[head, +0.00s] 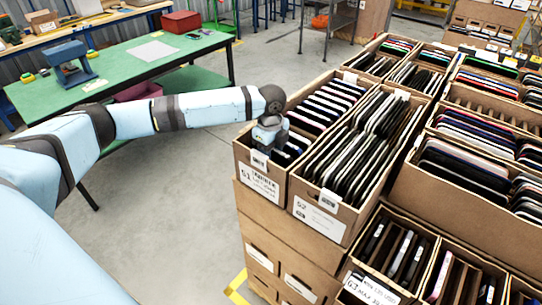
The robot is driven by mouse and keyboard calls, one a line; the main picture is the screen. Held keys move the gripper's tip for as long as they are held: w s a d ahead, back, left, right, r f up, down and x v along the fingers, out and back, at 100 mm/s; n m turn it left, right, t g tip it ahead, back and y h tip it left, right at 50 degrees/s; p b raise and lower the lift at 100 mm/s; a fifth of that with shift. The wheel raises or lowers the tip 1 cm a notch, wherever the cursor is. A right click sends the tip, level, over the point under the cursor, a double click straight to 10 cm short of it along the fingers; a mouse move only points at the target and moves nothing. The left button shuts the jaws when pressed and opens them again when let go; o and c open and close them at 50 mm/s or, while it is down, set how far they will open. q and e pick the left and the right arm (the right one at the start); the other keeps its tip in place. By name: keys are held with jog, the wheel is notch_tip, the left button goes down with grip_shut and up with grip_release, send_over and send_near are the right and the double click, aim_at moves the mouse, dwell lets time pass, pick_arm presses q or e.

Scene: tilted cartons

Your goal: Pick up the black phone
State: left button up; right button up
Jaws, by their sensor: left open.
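My left arm reaches in from the left. My left gripper (264,150) is open and points down at the front left corner of an open carton (241,158) labelled 61. Its fingers are small in the picture, and I cannot tell whether they touch a phone. Several dark phones (326,107) stand tilted in a row in this carton. More dark phones (291,152) show just right of the gripper, partly hidden by it. The carton beside it, labelled 62, is packed with black phones (352,165). I cannot tell which one is the task's black phone. My right gripper is not in view.
More open cartons of phones (465,155) fill the right side, with lower cartons (385,250) at the front. Cartons are stacked under the front ones. A green table (130,70) with a blue device (70,65) stands behind my arm. The grey floor between is clear.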

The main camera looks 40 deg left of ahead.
pick_arm(q)
grip_shut()
